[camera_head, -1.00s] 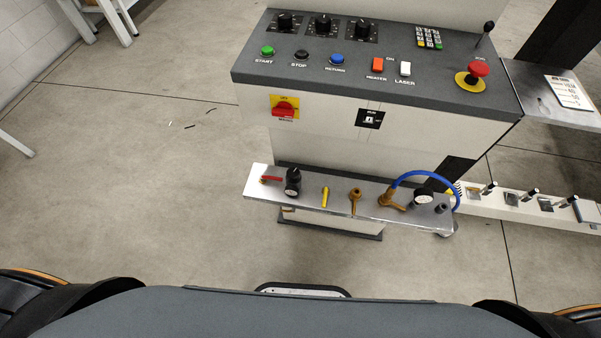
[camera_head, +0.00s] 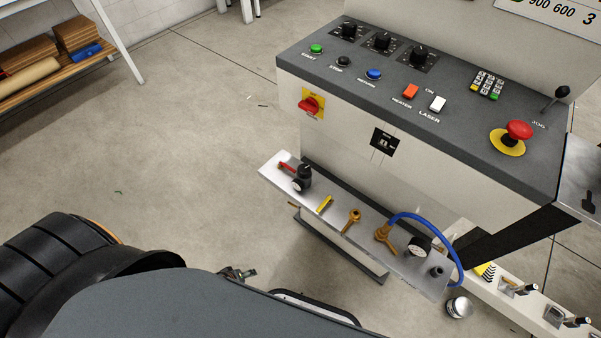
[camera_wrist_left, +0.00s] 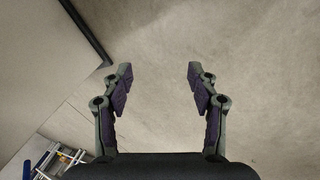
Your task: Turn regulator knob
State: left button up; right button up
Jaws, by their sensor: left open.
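A black regulator with a round knob on top and a small gauge at its side (camera_head: 303,178) stands at the left end of the metal shelf (camera_head: 275,172), below the control console. A red lever lies beside it. My left gripper (camera_wrist_left: 157,78) is open and empty in the left wrist view, with bare floor beyond its two fingers. The regulator does not show in that view. A small grey-green piece at the edge of my body in the head view may be part of the left gripper, apart from the shelf. My right gripper is in neither current view.
The shelf also carries a yellow handle (camera_head: 325,204), brass valves (camera_head: 385,235), a gauge (camera_head: 419,246) and a blue hose (camera_head: 440,230). The console (camera_head: 370,65) overhangs behind it. The floor left of the shelf is mostly clear. A rack with boxes (camera_head: 75,35) stands far left.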

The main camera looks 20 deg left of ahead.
pick_arm(q)
jog(key=w+d+r+n+t+h, duration=0.2)
jog(key=w+r+n+t, duration=0.1)
jog(key=w+r+n, duration=0.4)
jog(key=n+t+h+b, duration=0.2)
jog(key=n+t+h, duration=0.3)
jog(key=n+t, duration=0.65)
send_near(299, 173)
jog(key=w+r+n+g, duration=0.1)
jog(key=n+g, duration=0.1)
jog(key=p+x, duration=0.1)
jog(key=x, duration=0.8)
jog(key=shift+w+d+r+p, duration=0.2)
jog(key=shift+w+r+p, duration=0.05)
jog(key=shift+w+p, duration=0.1)
jog(key=shift+w+d+f, duration=0.1)
jog(key=shift+w+d, duration=0.2)
jog(key=shift+w, duration=0.1)
pick_arm(e)
jog(key=shift+s+d+f, duration=0.2)
jog(key=shift+s+f, duration=0.05)
jog(key=shift+s, duration=0.15)
pick_arm(q)
jog(key=c, duration=1.2)
jog(key=shift+h, duration=0.3)
pick_arm(e)
jog(key=shift+w+d, duration=0.2)
jog(key=shift+d, duration=0.1)
